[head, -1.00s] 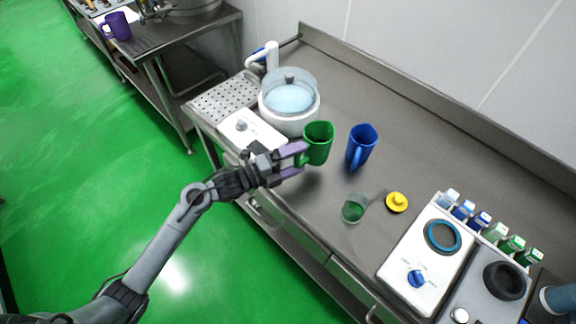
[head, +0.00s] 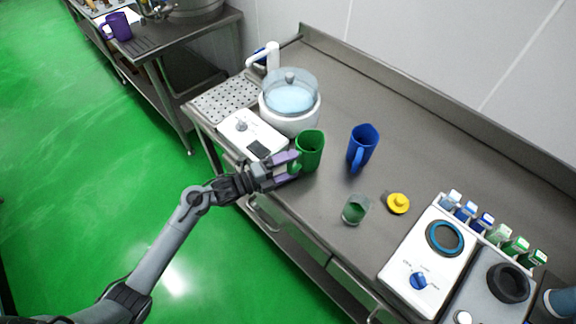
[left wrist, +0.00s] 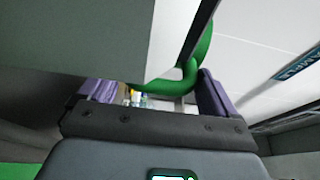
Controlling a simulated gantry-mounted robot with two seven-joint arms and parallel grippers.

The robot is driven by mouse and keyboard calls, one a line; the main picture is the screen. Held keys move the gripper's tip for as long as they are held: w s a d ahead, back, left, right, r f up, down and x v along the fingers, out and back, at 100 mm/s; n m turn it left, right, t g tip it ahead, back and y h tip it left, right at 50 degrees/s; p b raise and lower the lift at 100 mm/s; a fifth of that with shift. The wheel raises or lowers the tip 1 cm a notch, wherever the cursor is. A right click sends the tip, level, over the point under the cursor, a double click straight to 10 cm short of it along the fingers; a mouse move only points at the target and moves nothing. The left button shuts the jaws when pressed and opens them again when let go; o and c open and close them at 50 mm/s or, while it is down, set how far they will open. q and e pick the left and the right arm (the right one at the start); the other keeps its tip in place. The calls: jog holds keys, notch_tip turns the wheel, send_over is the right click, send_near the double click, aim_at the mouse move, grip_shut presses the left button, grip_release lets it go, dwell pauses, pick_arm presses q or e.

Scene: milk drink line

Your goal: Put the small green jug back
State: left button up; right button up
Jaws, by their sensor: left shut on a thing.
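The small green jug (head: 311,148) is near the front left of the steel counter in the head view, beside the white appliance. My left gripper (head: 291,166) is shut on it from its left side, at the handle. In the left wrist view the green handle (left wrist: 185,80) shows between the purple fingers of my left gripper (left wrist: 160,95). The jug looks about upright. I cannot tell whether its base touches the counter. My right gripper is not in view.
A blue jug (head: 363,146) stands right of the green one. A glass with green contents (head: 355,210) and a yellow lid-like piece (head: 398,203) are nearer the front. A white appliance with a clear-lidded bowl (head: 290,113) stands behind left. A white dial unit (head: 424,262) and several small cartons (head: 484,222) are at right.

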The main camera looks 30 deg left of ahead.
pick_arm(q)
jog(key=shift+f, duration=0.15)
jog(key=o, duration=1.2)
jog(key=shift+c, duration=0.2)
jog(key=shift+r, duration=0.2)
jog(key=v, duration=1.2)
jog(key=s+d+f+n+g+y, duration=0.3)
jog(key=s+d+f+n+y, duration=0.35)
jog(key=n, duration=0.65)
jog(key=s+n+g+y, duration=0.4)
jog(key=s+n+g, duration=0.3)
jog(key=s+n, duration=0.3)
jog(key=s+d, duration=0.1)
jog(key=s, duration=0.2)
jog(key=shift+s+r+g+p, duration=0.15)
jog(key=shift+s+g+p, duration=0.1)
jog(key=shift+g+p, duration=0.15)
